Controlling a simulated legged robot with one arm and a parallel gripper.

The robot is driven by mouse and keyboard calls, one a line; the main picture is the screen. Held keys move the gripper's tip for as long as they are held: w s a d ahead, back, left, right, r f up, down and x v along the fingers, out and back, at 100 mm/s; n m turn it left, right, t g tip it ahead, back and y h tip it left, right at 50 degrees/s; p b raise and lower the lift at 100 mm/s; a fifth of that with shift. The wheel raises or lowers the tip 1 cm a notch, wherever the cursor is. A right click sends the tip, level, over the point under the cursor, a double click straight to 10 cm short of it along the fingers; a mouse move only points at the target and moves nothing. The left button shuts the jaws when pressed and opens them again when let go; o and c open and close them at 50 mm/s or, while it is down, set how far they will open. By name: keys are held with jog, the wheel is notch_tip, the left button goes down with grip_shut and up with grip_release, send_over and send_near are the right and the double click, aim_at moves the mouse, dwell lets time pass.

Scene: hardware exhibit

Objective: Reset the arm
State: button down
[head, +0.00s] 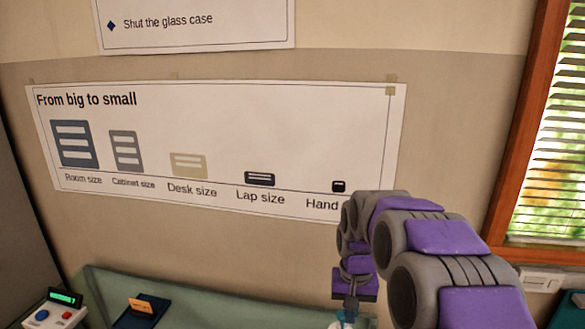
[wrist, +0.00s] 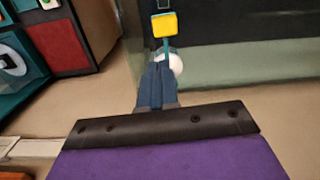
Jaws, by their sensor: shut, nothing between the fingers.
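My arm, in purple and grey segments, reaches up from the lower right in the head view and bends down at its far end. My gripper (head: 350,304) points downward there, near the bottom edge of the picture. In the wrist view my gripper (wrist: 160,70) shows as two dark blue fingers closed together, with nothing seen between them. A white rounded thing (wrist: 176,64) shows just past the fingertips, partly hidden by them. I cannot tell whether they touch.
A yellow block (wrist: 164,24) on a teal strip lies beyond the fingers. A green ledge (head: 225,292) runs below the wall poster (head: 215,150). A device with buttons (head: 55,312) and a dark blue stand (head: 140,313) are at lower left. A window (head: 562,130) is right.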

jog(key=s+f+b, duration=0.3)
jog(key=s+f, duration=0.1)
jog(key=s, duration=0.7)
jog(key=s+f+n+g+b, duration=0.1)
jog(key=s+f+b, duration=0.3)
jog(key=s, duration=0.8)
jog(key=s+f+b, duration=0.4)
jog(key=s, duration=0.7)
jog(key=shift+s+d, duration=0.15)
jog(key=shift+d, duration=0.15)
